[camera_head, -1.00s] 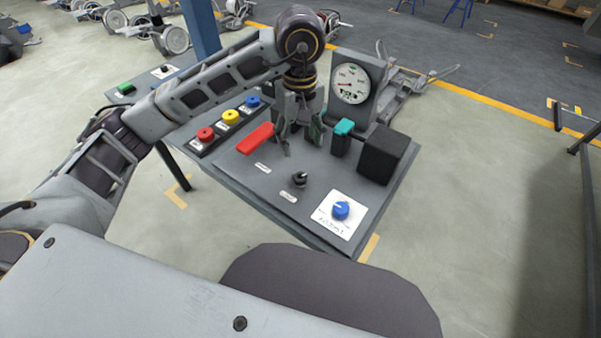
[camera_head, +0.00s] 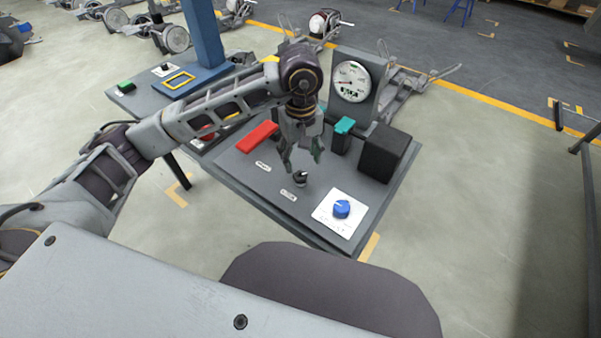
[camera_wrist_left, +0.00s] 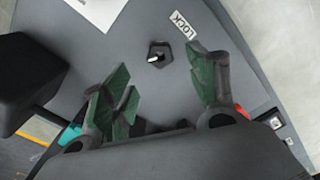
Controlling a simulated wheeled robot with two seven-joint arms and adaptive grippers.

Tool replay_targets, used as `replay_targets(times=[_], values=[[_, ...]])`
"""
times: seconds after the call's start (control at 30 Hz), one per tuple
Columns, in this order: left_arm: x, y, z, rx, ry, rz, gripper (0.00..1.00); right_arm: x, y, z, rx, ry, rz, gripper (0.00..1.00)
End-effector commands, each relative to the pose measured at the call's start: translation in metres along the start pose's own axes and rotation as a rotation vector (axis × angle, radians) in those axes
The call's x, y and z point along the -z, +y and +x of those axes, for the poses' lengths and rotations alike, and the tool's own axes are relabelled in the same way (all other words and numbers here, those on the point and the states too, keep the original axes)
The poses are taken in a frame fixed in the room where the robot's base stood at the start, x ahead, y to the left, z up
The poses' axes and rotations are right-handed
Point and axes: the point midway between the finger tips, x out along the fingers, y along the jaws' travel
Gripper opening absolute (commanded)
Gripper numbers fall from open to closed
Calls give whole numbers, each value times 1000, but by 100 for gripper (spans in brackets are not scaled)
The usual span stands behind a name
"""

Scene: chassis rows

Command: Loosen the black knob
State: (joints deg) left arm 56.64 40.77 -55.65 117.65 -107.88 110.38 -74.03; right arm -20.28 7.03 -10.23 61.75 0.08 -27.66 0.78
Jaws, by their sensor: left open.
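The black knob (camera_head: 300,179) stands on the grey panel top beside a small white label; it has a pale mark on its top. In the left wrist view the black knob (camera_wrist_left: 158,54) sits ahead of the open fingers, near a label reading LOCK (camera_wrist_left: 183,25). My left gripper (camera_head: 301,164) hangs over the panel just behind the knob, fingers pointing down. In the wrist view its green-padded fingers (camera_wrist_left: 165,95) are spread apart with nothing between them. The knob is not between the fingertips. My right gripper is not in view.
A blue knob (camera_head: 342,209) on a white plate is at the right front. A black box (camera_head: 384,153), a teal-topped block (camera_head: 343,127) and a gauge (camera_head: 350,82) stand behind. A red handle (camera_head: 258,136) lies left. My arm partly hides the coloured buttons.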

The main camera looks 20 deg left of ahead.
Motion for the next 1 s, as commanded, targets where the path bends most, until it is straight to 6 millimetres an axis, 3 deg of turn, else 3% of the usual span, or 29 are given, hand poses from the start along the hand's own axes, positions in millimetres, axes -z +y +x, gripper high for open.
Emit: replay_targets(times=[0.5,1.0], values=[[0,0,62,0,-2,-1,59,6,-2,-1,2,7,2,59],[0,0,73,0,0,0,59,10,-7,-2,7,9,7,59]])
